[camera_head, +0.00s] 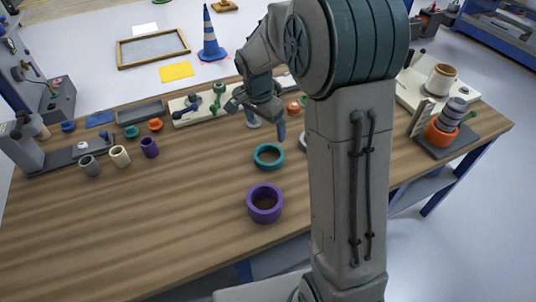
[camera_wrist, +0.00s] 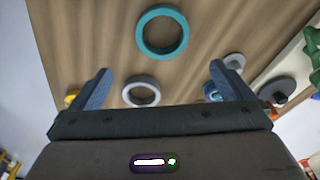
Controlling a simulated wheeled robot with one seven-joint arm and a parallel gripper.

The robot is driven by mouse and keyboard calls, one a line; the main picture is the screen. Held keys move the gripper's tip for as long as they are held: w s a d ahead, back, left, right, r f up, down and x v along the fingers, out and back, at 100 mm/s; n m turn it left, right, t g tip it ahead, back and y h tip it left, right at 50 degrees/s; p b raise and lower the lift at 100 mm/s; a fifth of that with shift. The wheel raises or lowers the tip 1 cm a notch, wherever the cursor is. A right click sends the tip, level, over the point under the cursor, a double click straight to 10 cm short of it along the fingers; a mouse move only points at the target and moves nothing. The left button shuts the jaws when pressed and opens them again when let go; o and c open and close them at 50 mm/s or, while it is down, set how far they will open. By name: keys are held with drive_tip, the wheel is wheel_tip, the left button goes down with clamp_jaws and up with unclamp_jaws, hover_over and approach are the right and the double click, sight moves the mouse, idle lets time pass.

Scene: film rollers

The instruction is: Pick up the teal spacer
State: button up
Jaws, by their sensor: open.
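The teal spacer (camera_head: 268,165) is a flat ring lying on the wooden table, left of my arm in the head view. In the wrist view the teal ring (camera_wrist: 141,32) lies at the top, beyond the fingertips. My gripper (camera_head: 267,127) is open and empty, above the table and behind the ring in the head view. In the wrist view its two blue-grey fingers (camera_wrist: 160,80) stand wide apart, with a grey ring (camera_wrist: 141,104) lying below between them. The ring's whole rim is visible in both views.
A purple ring (camera_head: 264,215) lies in front of the teal one. A board with green parts (camera_head: 216,103) lies behind. A stand with an orange ring (camera_head: 441,134) is at right. The table's front left is clear.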

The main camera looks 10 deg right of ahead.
hover_over(266, 166)
drive_tip(key=w+d, duration=0.1)
drive_tip(key=w, duration=0.3)
drive_tip(key=f, duration=0.8)
drive_tip(key=shift+s+d+f+p, duration=0.2)
drive_tip(key=shift+f+p, duration=0.15)
drive_tip(key=shift+f, duration=0.05)
drive_tip(key=shift+w+d+f+p, duration=0.15)
drive_tip(key=shift+f+p, duration=0.15)
drive_tip(key=shift+f, duration=0.95)
drive_tip(key=shift+w+f+p, duration=0.15)
drive_tip(key=shift+f+p, duration=0.15)
drive_tip(key=shift+f, duration=0.95)
drive_tip(key=shift+c, duration=0.3)
drive_tip(key=c, duration=0.8)
